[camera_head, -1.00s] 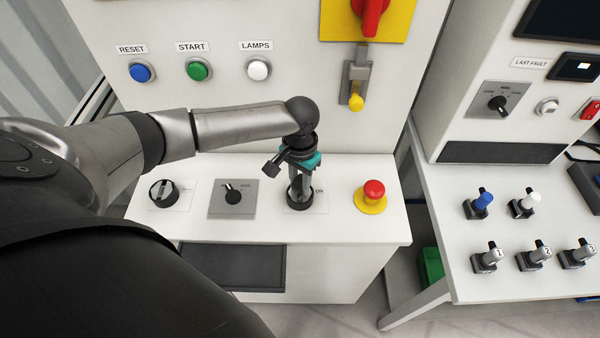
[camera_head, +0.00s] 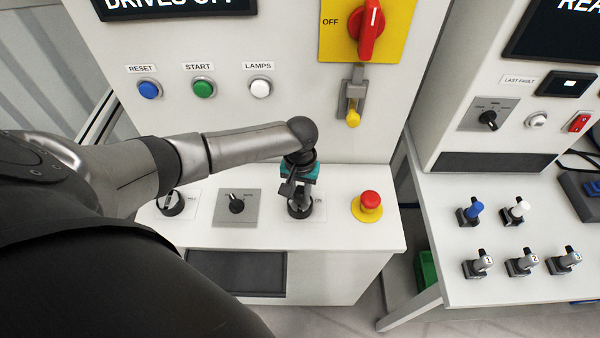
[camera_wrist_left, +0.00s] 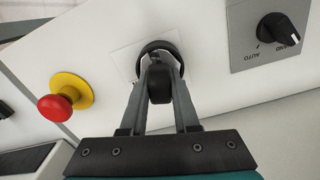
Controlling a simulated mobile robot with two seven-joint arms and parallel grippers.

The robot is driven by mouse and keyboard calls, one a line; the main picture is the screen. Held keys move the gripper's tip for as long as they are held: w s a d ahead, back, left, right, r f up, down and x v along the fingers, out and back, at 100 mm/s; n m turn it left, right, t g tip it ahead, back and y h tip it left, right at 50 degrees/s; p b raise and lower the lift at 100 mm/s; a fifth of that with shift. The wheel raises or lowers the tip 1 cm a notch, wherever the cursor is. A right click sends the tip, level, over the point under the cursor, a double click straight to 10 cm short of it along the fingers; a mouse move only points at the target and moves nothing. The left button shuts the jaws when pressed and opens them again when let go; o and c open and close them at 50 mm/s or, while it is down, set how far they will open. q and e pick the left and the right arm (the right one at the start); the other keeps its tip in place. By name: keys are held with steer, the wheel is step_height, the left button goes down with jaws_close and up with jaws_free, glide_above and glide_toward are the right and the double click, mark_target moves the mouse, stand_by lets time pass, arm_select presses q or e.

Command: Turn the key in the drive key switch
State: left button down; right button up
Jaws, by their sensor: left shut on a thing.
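The drive key switch is a round black-rimmed switch (camera_head: 300,212) on the ledge, between the black selector and the red mushroom button. My left gripper (camera_head: 301,201) points down onto it and hides most of it. In the left wrist view the two fingers (camera_wrist_left: 161,88) are shut on the dark head of the key (camera_wrist_left: 160,84). The black switch ring (camera_wrist_left: 165,47) shows just behind the fingertips. The key's shaft and the switch's marks are mostly hidden, so I cannot tell the key's angle. My right gripper is not in view.
The mushroom button (camera_head: 369,203) on its yellow base stands close to the right of the gripper. A black selector (camera_head: 236,205) and another round switch (camera_head: 171,204) are to the left. Above are push buttons and a red rotary handle (camera_head: 371,28). A side table carries several keys.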

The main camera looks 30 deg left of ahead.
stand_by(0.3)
arm_select(q)
steer(key=shift+r+n+p, duration=0.1)
steer(key=shift+n+p, duration=0.35)
steer(key=shift+n, duration=0.25)
steer(key=shift+d+n, duration=0.1)
steer(key=shift+n, duration=1.6)
steer(key=c, duration=0.6)
jaws_free()
